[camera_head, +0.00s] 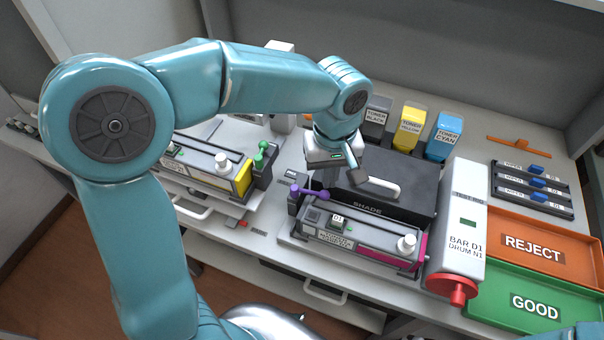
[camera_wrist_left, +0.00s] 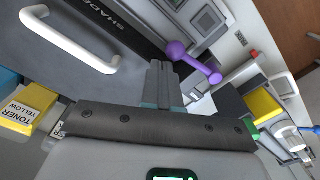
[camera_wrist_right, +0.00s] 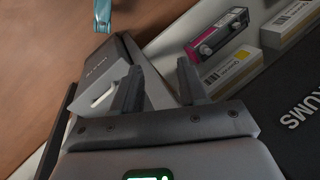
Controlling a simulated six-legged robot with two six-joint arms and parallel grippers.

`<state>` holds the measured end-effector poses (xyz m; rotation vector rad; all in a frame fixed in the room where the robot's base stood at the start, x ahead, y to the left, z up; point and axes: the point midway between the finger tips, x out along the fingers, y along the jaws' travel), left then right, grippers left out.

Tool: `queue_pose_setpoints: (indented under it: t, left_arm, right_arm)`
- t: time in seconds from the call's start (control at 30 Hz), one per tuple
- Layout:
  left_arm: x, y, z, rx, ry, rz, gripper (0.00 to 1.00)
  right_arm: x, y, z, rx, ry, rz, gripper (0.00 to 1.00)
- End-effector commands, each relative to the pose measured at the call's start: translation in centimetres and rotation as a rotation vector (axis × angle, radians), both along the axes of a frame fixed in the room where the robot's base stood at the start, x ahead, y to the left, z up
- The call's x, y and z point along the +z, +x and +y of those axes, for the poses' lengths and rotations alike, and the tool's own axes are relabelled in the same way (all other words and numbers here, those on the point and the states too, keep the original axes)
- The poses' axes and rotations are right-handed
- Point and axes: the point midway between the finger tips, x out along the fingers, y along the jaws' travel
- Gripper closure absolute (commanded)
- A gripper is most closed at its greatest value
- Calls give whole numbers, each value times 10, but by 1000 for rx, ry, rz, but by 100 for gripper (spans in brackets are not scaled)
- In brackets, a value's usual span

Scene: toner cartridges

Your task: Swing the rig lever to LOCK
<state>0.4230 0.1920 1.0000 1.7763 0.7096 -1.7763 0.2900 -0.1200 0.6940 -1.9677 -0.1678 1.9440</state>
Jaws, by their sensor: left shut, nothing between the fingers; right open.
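The purple lever (camera_head: 310,191) with a round knob stands at the left end of a rig holding a grey cartridge with a magenta end (camera_head: 360,238). The lever also shows in the left wrist view (camera_wrist_left: 192,60). My left gripper (camera_head: 324,183) is shut and empty, pointing down right beside the lever; in the left wrist view its fingertips (camera_wrist_left: 164,75) are close to the lever's arm, and I cannot tell whether they touch. No LOCK mark is readable. My right gripper (camera_wrist_right: 160,85) is open and empty, seen only in the right wrist view.
The black SHADE box (camera_head: 385,194) with a white handle stands behind the rig. A second rig with a green lever (camera_head: 262,152) is to the left. The white test rig (camera_head: 462,225) with a red knob, and the REJECT (camera_head: 545,248) and GOOD (camera_head: 530,292) trays are right.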

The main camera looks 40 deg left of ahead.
Motion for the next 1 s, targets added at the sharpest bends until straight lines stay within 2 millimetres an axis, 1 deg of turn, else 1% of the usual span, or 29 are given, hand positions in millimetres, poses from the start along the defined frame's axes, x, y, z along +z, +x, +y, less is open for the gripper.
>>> queue_pose_setpoints:
  t: [0.1,0.27,1.0]
  left_arm:
    - [0,-3,-3,-2,0,0,100]
    - [4,-3,-3,-1,0,0,100]
    - [68,-3,-3,-1,0,0,100]
  right_arm:
    - [-2,0,0,0,0,0,57]
    - [2,0,0,0,0,0,57]
    - [55,0,0,0,0,0,57]
